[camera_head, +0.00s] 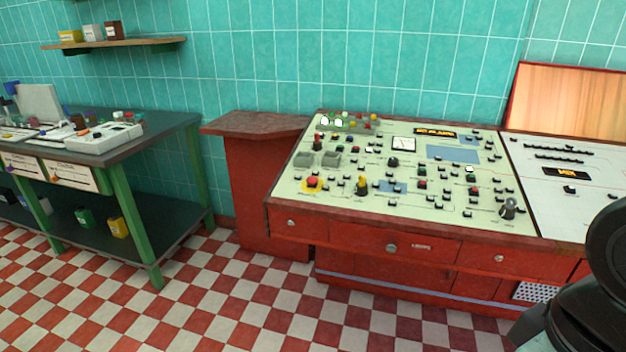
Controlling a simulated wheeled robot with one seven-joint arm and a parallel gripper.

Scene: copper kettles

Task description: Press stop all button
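A control panel (340,205) with a pale sloping top stands on a red cabinet. Near its front left is a red mushroom-shaped button (313,181) on a yellow base, which looks like a stop button; no label on it is readable. Smaller red knobs also show on the panel, one at its left edge (318,138). A black part of my arm shows at the lower right edge, over the panel's right end. My gripper cannot be made out in this view.
A green-legged table (190,122) with devices on it stands at the left, and a wall shelf (115,44) hangs above. A red side cabinet (262,190) adjoins the panel's left. The checkered floor (215,290) in front is clear.

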